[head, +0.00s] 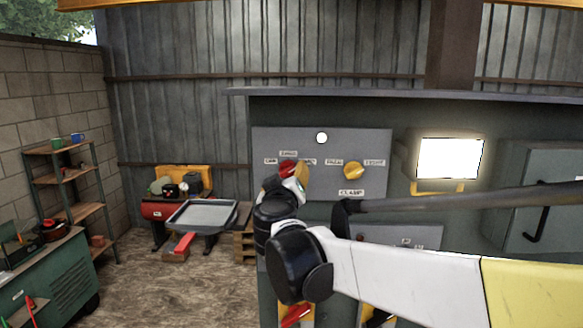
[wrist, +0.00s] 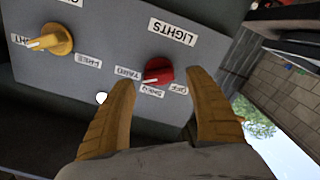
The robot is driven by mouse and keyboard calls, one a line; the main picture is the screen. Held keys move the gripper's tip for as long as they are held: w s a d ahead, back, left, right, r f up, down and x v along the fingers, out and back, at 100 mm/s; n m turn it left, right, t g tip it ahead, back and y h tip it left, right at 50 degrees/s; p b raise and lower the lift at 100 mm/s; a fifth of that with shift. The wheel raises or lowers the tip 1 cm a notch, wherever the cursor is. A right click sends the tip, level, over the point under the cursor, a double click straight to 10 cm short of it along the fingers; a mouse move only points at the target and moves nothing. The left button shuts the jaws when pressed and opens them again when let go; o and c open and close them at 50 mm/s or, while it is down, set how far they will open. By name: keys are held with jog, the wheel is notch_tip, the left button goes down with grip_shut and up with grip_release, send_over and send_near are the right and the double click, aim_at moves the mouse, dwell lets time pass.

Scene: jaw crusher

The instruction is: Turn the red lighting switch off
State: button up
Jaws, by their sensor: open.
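The red lighting switch (wrist: 158,70) is a round knob on a grey panel (wrist: 205,45), beside an upside-down LIGHTS label (wrist: 172,31) in the wrist view. Smaller labels round it read YARD, SHED and OFF (wrist: 178,89). Its white pointer mark faces the lower left, towards the YARD and SHED side, away from OFF. My gripper (wrist: 160,79) is open, its two orange fingers apart, with the tips near the knob's two sides; I cannot tell whether they touch it. In the head view the red switch (head: 287,168) shows partly behind my gripper (head: 300,174).
A yellow knob (head: 353,170) sits right of the red one on the panel. A floodlight (head: 450,158) glows brightly farther right. A grey handled cabinet (head: 545,205) stands at the right.

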aim_at(288, 172)
jog(key=shift+w+d, duration=0.1)
jog(key=shift+w, duration=1.7)
jog(key=shift+s, duration=0.1)
jog(key=c, duration=1.2)
